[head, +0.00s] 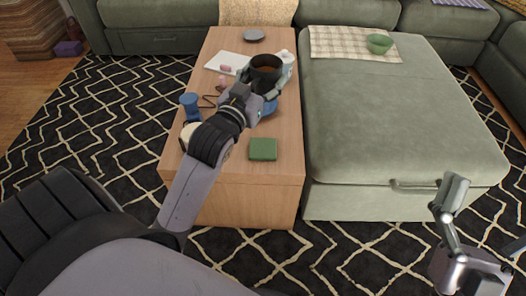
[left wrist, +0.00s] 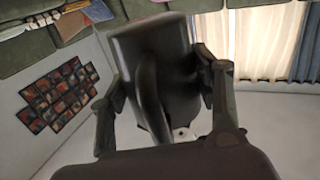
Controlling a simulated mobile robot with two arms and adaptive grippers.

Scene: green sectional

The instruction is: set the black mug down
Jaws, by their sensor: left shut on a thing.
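The black mug (head: 267,62) is in my left gripper (head: 262,79), over the wooden table (head: 235,185) in the head view. I cannot tell from this view how far it is above the tabletop. In the left wrist view the mug (left wrist: 165,70) sits between the two fingers (left wrist: 166,95), with its handle toward the camera. A blue round thing (head: 270,106) lies below the gripper, partly hidden. My right gripper (head: 484,222) is at the lower right, empty, with its fingers apart.
A white thing (head: 288,60) stands close beside the mug. A green block (head: 263,149), a blue spool-like thing (head: 189,103), a white sheet (head: 227,62) and a grey dish (head: 254,35) are on the table.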

